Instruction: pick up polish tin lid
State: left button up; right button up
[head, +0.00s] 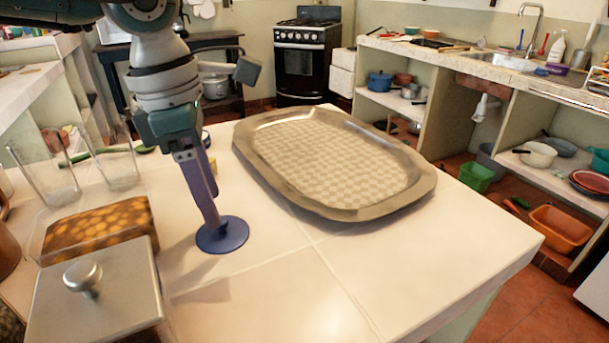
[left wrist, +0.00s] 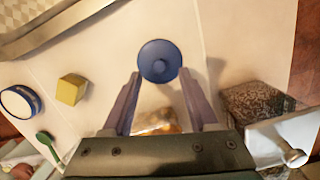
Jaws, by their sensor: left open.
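The polish tin lid appears to be the round, flat blue disc (head: 222,238) lying on the white tiled counter, left of the tray. It also shows in the left wrist view (left wrist: 159,60), with a small darker spot near its middle. My left gripper (head: 212,222) points down above the lid, and its fingers cover part of it in the head view. In the left wrist view the gripper (left wrist: 161,74) is open and empty, with the lid just beyond and between the fingertips. I cannot tell the exact height gap. My right gripper is not in view.
A large metal tray (head: 425,188) lies right of the lid. A steel-lidded box (head: 95,300), a brown patterned block (head: 100,228) and clear glasses (head: 50,180) stand left. A yellow cube (left wrist: 71,89) and round blue-white tin (left wrist: 20,102) lie nearby. The front counter is clear.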

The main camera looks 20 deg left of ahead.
pick_arm(q)
jog(key=f, duration=0.3)
jog(key=shift+w+d+f, duration=0.15)
jog(key=shift+d, duration=0.05)
jog(key=shift+c, duration=0.4)
grip_shut()
